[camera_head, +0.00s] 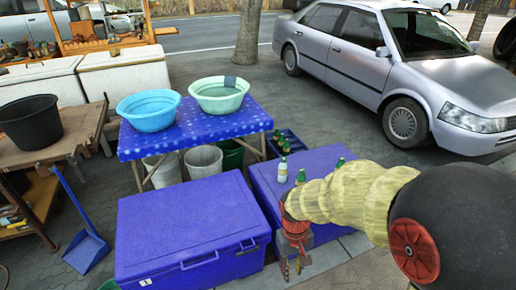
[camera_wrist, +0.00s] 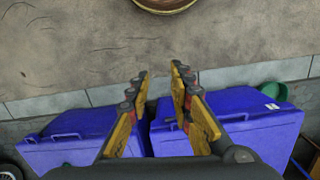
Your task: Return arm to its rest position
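My arm comes in from the right of the head view, and my gripper (camera_head: 292,268) hangs down at its end. It is in front of the right blue cooler box, over or near the pavement edge; its exact height is hard to tell. In the wrist view my gripper (camera_wrist: 158,74) has its two yellow fingers apart, with nothing between them. Ground and a kerb show through the gap. The arm hides part of the right blue cooler (camera_head: 262,190).
A larger blue cooler (camera_head: 190,235) stands left of my gripper. Behind are basins (camera_head: 149,111) on a table with a blue cloth (camera_head: 195,128). Bottles (camera_head: 283,170) stand on the right cooler. A silver car (camera_head: 375,55) is parked behind. A round brown-rimmed object (camera_wrist: 165,7) shows in the wrist view.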

